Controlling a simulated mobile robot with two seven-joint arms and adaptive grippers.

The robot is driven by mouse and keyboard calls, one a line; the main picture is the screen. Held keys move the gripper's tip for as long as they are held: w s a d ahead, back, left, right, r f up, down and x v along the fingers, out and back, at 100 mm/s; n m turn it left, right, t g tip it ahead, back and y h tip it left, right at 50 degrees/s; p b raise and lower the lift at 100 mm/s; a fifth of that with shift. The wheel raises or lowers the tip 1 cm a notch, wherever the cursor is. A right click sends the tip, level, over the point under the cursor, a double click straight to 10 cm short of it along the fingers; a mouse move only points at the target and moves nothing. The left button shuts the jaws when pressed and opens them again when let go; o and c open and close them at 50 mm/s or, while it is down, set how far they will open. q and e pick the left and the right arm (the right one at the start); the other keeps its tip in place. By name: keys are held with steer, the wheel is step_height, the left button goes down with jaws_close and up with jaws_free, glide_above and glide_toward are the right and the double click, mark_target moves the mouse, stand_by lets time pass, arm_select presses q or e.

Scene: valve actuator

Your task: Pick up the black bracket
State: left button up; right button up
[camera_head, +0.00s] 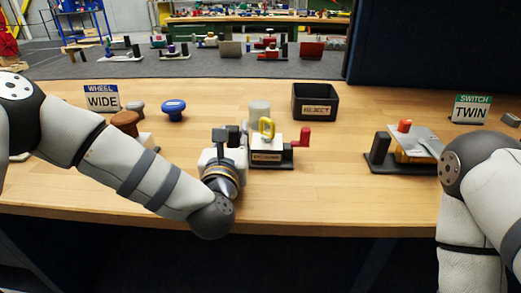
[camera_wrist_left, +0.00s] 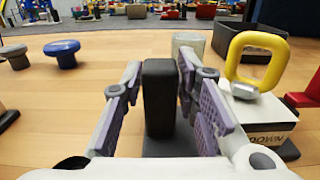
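The black bracket (camera_wrist_left: 159,100) is an upright dark block in the middle of the left wrist view. It stands at the left end of a unit with a white labelled box (camera_head: 266,148), a yellow loop handle (camera_head: 267,128) and a red handle (camera_head: 302,137). My left gripper (camera_wrist_left: 160,66) has one finger on each side of the bracket. Narrow gaps show between the fingers and the block, so it looks open around it. In the head view the left gripper (camera_head: 228,146) largely hides the bracket. My right arm is at the right edge; its gripper is not visible.
A black reject bin (camera_head: 315,102) and a pale cylinder (camera_head: 260,111) stand behind the unit. Blue (camera_head: 174,110) and brown (camera_head: 125,122) knobs are at the left. Another unit with a tilted metal plate (camera_head: 420,141) is at the right. The wooden table between the units is clear.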

arm_select(q)
jaws_close()
step_height(320, 180, up, 9)
steer(key=shift+f, duration=4)
